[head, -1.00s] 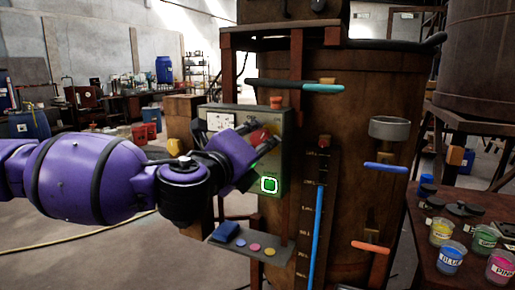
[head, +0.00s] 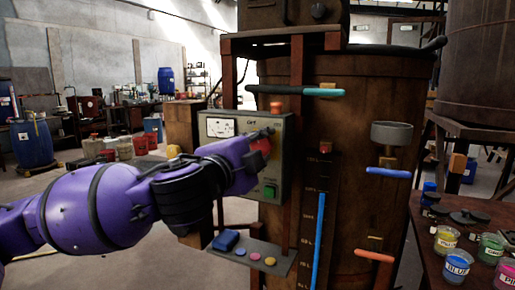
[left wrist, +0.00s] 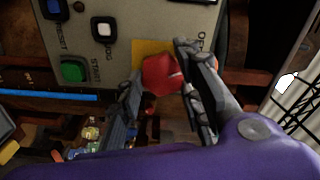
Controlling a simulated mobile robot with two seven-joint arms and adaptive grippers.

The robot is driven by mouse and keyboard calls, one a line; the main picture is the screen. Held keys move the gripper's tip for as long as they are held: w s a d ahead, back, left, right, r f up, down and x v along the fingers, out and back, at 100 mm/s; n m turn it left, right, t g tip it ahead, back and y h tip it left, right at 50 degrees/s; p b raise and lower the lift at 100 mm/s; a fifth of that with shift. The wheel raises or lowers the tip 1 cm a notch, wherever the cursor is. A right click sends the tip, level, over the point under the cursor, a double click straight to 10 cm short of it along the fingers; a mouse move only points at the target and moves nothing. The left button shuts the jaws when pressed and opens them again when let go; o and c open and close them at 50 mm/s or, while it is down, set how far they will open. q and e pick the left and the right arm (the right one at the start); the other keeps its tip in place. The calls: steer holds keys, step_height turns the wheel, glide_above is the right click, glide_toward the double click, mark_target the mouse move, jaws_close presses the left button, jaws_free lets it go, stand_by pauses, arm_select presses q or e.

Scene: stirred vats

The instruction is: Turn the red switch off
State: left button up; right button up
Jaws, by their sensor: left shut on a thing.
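The red switch (head: 258,146) is a red knob on the front of a grey control box (head: 283,150). In the left wrist view the knob (left wrist: 160,73) sits on a yellow plate (left wrist: 146,50), beside a partly hidden "OFF" label. My left gripper (head: 263,137) is at the knob, and in the left wrist view its two dark fingers (left wrist: 162,80) are shut on it from both sides. The fingers hide part of the knob in the head view. My right gripper is not in view.
A green START button (left wrist: 73,70), a white JOG button (left wrist: 104,30) and a blue RESET button (left wrist: 54,8) are on the same panel. Below the box is a shelf (head: 240,254) with small coloured discs. A brown vat (head: 345,90) with coloured handles stands right of it.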

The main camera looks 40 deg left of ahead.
arm_select(q)
steer(key=shift+d+f+n+p, duration=0.15)
steer(key=shift+n+p, duration=0.35)
steer(key=shift+n, duration=0.45)
steer(key=shift+f+n+p, duration=0.15)
steer(key=shift+n+p, duration=0.3)
steer(key=shift+n, duration=0.5)
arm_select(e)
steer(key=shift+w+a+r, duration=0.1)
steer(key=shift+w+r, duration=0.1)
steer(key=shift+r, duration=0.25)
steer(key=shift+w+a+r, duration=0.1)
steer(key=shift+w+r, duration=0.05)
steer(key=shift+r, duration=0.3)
arm_select(q)
steer(key=shift+f, duration=0.1)
steer(key=o, duration=1.1)
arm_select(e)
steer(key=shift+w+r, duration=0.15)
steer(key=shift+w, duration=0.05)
